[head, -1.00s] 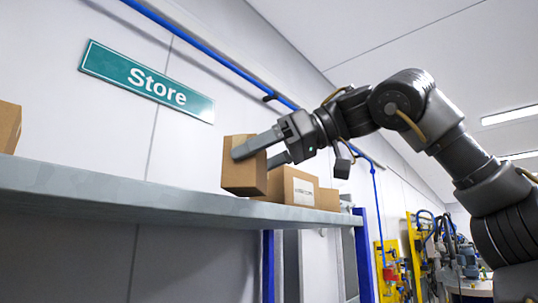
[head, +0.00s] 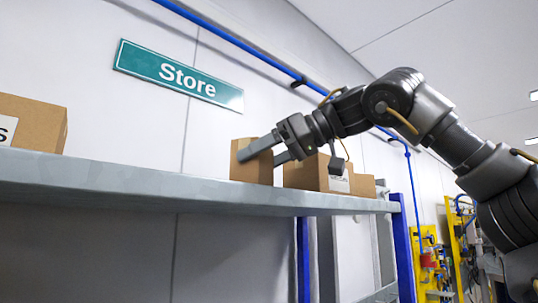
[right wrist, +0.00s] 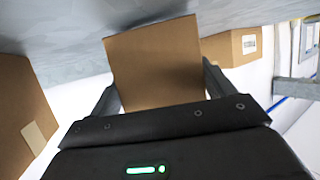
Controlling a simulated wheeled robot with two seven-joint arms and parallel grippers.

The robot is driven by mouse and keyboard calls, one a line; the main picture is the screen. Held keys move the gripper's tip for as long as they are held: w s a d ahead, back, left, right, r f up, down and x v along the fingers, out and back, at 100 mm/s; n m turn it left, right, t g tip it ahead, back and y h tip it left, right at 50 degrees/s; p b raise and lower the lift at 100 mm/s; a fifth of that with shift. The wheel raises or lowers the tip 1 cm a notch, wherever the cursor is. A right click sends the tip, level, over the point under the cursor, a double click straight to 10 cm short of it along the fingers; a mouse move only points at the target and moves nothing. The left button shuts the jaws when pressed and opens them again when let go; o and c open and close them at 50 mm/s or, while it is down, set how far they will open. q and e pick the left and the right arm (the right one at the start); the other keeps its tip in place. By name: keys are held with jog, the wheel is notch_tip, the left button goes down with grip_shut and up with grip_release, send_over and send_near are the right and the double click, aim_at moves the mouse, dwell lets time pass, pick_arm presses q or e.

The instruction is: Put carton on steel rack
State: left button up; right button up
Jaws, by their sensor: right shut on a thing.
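A small brown carton (head: 250,163) is between the fingers of my right gripper (head: 268,153), which is shut on it. The carton looks upright, its lower edge meeting the front edge of the steel rack's shelf (head: 130,180) in the head view. From this low angle I cannot tell whether it rests on the shelf. In the right wrist view the carton (right wrist: 155,65) fills the space between the fingers, with the grey shelf surface (right wrist: 60,45) beyond it. My left gripper is not in view.
More cartons stand on the shelf to the right (head: 312,173), near the held one. A larger carton (head: 35,122) stands at the far left. The shelf between it and the held carton looks clear. A blue post (head: 402,240) supports the right end.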

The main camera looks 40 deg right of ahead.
jog(key=shift+s+f, duration=0.15)
jog(key=shift+f, duration=0.15)
jog(key=o, duration=1)
jog(key=v, duration=1)
jog(key=shift+s+d+r, duration=0.1)
jog(key=shift+s+d, duration=0.1)
jog(key=shift+s, duration=0.1)
